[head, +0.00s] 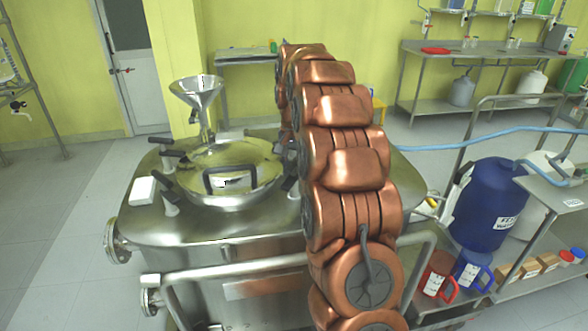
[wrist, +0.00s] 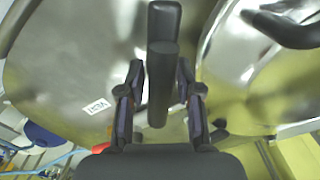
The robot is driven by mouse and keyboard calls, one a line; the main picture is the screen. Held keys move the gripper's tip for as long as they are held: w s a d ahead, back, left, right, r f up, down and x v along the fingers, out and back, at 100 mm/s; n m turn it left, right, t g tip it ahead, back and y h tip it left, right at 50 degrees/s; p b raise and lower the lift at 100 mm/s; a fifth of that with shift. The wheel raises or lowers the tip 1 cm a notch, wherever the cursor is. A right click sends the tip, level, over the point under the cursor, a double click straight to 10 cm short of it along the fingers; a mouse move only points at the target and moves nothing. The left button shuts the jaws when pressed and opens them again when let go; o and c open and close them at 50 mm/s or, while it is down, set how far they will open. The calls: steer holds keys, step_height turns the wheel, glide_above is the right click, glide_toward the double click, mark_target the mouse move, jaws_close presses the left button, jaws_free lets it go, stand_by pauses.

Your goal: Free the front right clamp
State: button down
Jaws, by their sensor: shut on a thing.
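The steel reactor (head: 230,235) has a round polished lid (head: 235,160) with a black handle (head: 228,178). Clamps with black levers sit at the lid's left, such as the front left clamp (head: 168,187). At the lid's right a dark clamp part (head: 290,185) shows beside my arm, which partly covers it. In the wrist view a black clamp lever (wrist: 163,55) runs between the fingers of my gripper (wrist: 160,98), beside the lid's rim. My gripper is shut on this lever. In the head view my gripper is hidden behind my copper arm.
A steel funnel (head: 197,92) stands behind the lid. A white box (head: 142,190) sits on the reactor's left edge. A rail (head: 235,267) crosses the front. A blue drum (head: 497,205) and a shelf cart (head: 560,195) stand at the right. The floor at left is clear.

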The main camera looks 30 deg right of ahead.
mark_target(294, 160)
stand_by(0.4)
steer(key=c, duration=1.1)
jaws_free()
steer(key=shift+o, duration=0.2)
steer(key=shift+r, duration=0.15)
steer(key=shift+r, duration=3.55)
